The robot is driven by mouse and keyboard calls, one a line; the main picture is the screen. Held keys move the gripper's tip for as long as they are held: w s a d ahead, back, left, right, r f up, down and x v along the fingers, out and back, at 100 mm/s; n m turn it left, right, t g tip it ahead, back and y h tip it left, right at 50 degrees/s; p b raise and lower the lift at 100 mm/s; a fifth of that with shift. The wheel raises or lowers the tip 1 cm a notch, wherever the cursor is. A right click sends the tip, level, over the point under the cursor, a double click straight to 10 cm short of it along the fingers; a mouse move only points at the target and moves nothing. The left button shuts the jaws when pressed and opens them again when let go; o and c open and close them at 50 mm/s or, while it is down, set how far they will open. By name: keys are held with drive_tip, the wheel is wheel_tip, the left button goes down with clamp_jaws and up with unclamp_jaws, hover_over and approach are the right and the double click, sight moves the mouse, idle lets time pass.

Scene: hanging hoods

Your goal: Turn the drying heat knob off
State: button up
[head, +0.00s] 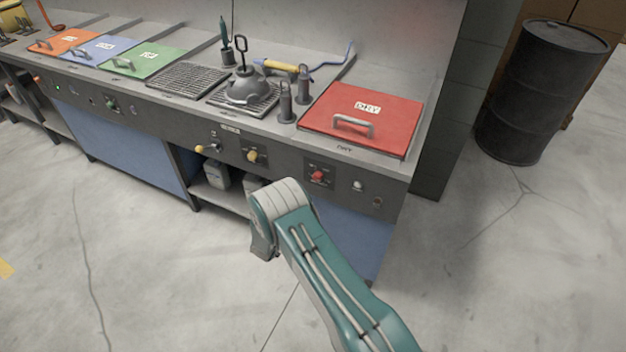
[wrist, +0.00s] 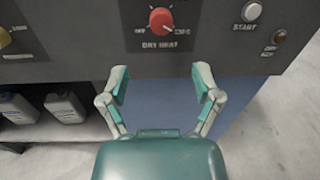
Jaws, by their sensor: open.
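The drying heat knob is a red dial (wrist: 161,20) on a dark plate above the words "DRY HEAT" in the wrist view. In the head view the red knob (head: 318,175) sits on the front panel below the red DRY lid (head: 363,113). My gripper (wrist: 161,84) is open and empty, its two fingers spread below the knob in the picture and apart from it. The knob's pointer direction is too small to read surely. In the head view my arm covers the space below the panel, and the fingers are hidden.
A white START button (wrist: 251,11) and a small brown lamp (wrist: 279,36) are right of the knob. A yellow knob (head: 254,156) is on the left. Jugs (wrist: 66,107) stand on the low shelf. A black drum (head: 541,92) stands right of the bench. The floor in front is clear.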

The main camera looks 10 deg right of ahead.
sight(316, 179)
drive_tip(key=x, duration=1)
drive_tip(key=shift+w+d, duration=0.25)
clamp_jaws()
